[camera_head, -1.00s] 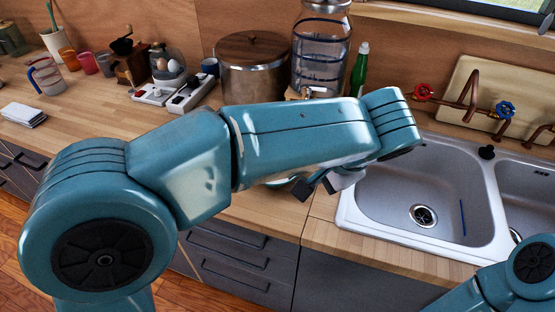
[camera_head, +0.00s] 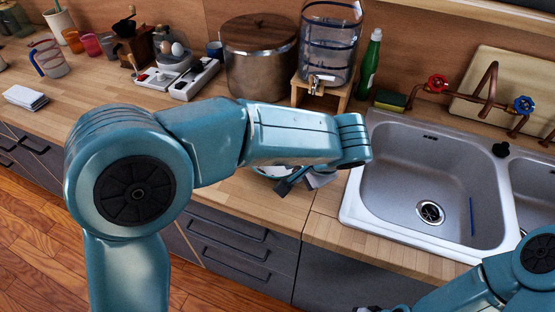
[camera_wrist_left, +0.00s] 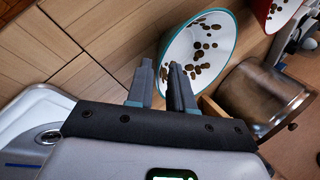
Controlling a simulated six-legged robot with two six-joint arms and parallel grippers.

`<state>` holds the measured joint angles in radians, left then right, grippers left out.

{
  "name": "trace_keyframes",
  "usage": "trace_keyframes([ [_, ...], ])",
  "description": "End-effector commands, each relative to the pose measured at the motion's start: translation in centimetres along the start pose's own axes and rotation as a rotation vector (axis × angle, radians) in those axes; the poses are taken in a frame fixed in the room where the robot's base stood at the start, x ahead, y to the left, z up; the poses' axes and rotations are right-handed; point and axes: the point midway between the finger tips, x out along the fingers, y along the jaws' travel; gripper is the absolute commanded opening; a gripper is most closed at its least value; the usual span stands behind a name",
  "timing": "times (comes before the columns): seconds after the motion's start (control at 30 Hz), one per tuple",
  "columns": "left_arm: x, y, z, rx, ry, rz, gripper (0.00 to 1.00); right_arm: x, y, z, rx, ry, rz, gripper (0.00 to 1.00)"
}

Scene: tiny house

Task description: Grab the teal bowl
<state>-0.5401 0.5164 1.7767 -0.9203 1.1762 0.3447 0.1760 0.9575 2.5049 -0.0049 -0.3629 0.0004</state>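The teal bowl (camera_wrist_left: 222,58) is white inside with a teal rim and holds several brown beans, as the left wrist view shows. In the head view the bowl (camera_head: 266,172) is on the wooden counter, mostly hidden behind my left forearm. My left gripper (camera_wrist_left: 161,70) has its two fingers apart at the bowl's near rim. The rim appears between the fingers, one outside and one over the inside; contact cannot be told. In the head view the left gripper (camera_head: 292,186) is beside the bowl. Dark tips at the bottom edge seem to be my right gripper (camera_head: 368,308), mostly cut off.
A sink (camera_head: 400,180) lies right of the bowl. A metal pot (camera_head: 258,72) with a wooden lid and a water dispenser (camera_head: 330,45) stand behind it. A red-rimmed bowl (camera_wrist_left: 272,12) is close by in the wrist view.

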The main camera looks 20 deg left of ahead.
Motion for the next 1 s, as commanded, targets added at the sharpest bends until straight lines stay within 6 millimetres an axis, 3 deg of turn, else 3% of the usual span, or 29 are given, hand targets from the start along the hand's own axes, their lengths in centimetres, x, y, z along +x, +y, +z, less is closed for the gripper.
trace_keyframes([
  [0.33,4.9,-0.1,-0.1,0.001,-0.002,0.001,0.21,-0.5,-0.2,0.0,0.0,0.0,0.0,0.43],
  [0.6,5.2,-0.1,-0.2,0.0,-0.001,0.0,0.21,-0.5,-0.2,0.0,0.0,0.0,0.0,0.43],
  [0.67,5.2,-0.1,-0.2,0.0,-0.001,0.0,0.02,-0.5,-0.2,0.0,0.0,0.0,0.0,0.43],
  [0.7,5.2,-0.1,-0.2,0.0,-0.001,0.0,0.0,-0.5,-0.2,0.0,0.0,0.0,0.0,0.43],
  [1.0,5.1,-0.2,-0.2,-0.001,0.0,-0.001,0.0,-0.5,-0.2,0.0,0.0,0.0,0.0,0.43],
])
